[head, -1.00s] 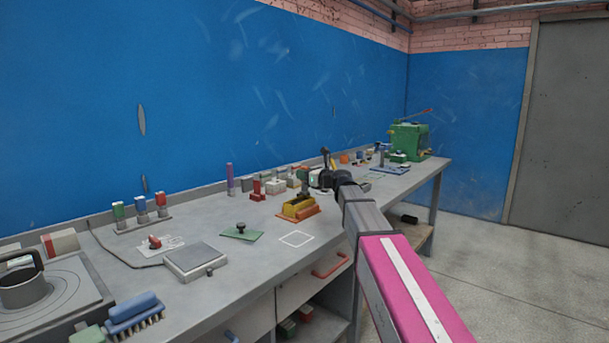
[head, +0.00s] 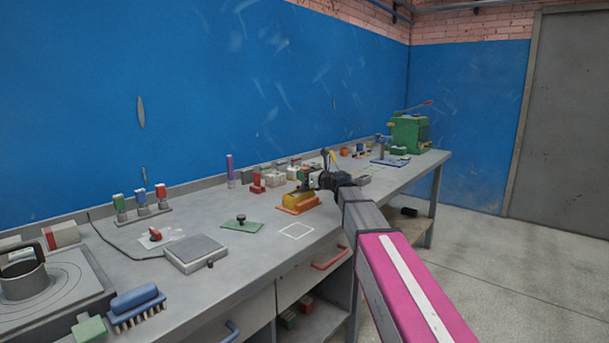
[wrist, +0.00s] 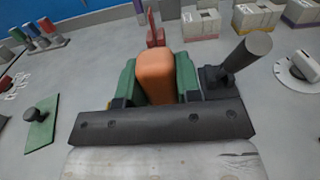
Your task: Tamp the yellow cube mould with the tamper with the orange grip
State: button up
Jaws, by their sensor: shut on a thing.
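The yellow cube mould (head: 295,201) stands on an orange base on the bench, near the white outlined square. In the head view my gripper (head: 305,183) is directly at the mould's top. In the wrist view my gripper (wrist: 156,78) has its green fingers shut on the orange grip (wrist: 155,70) of the tamper. The tamper's lower end is hidden, so I cannot tell whether it touches the mould's contents. The mould is almost wholly hidden in the wrist view behind the gripper.
A green plate with a black knob (head: 242,224) lies left of the mould. A red stamp-like object (head: 257,184) and several grey blocks (head: 278,178) stand behind it. A grey scale (head: 195,252) is farther left. The white outlined square (head: 297,231) in front is clear.

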jog(key=shift+r, duration=1.8)
jog(key=shift+f, duration=0.1)
jog(key=shift+f, duration=1.7)
jog(key=shift+r, duration=1.8)
jog(key=shift+f, duration=0.1)
jog(key=shift+f, duration=1.7)
